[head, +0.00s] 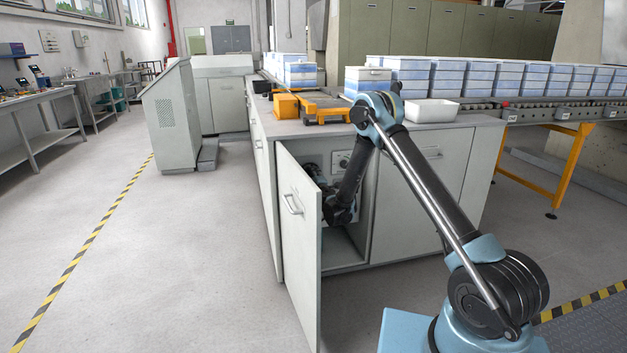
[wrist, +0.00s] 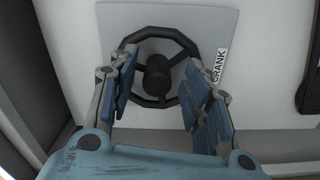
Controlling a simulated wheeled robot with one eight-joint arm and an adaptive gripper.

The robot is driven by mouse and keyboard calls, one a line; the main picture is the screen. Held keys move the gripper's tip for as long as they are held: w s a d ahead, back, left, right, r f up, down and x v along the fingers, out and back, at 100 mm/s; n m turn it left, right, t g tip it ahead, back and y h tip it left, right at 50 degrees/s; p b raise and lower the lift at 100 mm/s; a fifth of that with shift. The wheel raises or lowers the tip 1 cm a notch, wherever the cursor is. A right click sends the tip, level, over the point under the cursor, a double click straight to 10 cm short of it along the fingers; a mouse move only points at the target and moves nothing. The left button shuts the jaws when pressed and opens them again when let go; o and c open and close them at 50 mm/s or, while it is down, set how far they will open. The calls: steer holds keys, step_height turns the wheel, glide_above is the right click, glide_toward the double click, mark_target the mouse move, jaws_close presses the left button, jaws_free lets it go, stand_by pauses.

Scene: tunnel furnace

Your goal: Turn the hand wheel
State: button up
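The black hand wheel (wrist: 158,42) shows in the wrist view, with a round rim and a central hub, on a grey plate (wrist: 215,22) with a "CRANK" label. My gripper (wrist: 162,72) is open in front of it. Its two blue-padded fingers stand apart on the left and right of the hub and overlap the rim in the picture; I cannot tell whether they touch it. In the head view my gripper (head: 338,208) is inside the open cabinet (head: 340,247), and I cannot make out the wheel there.
The cabinet's open door (head: 297,235) stands close to the left of my arm. A panel with a dark knob (head: 343,160) is in the upper part of the cabinet. A counter (head: 460,122) with a white tray (head: 431,111) lies above. The floor at left is clear.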

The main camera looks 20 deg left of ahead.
steer(key=v, duration=0.7)
steer(key=shift+d, duration=0.2)
steer(key=shift+s, duration=0.15)
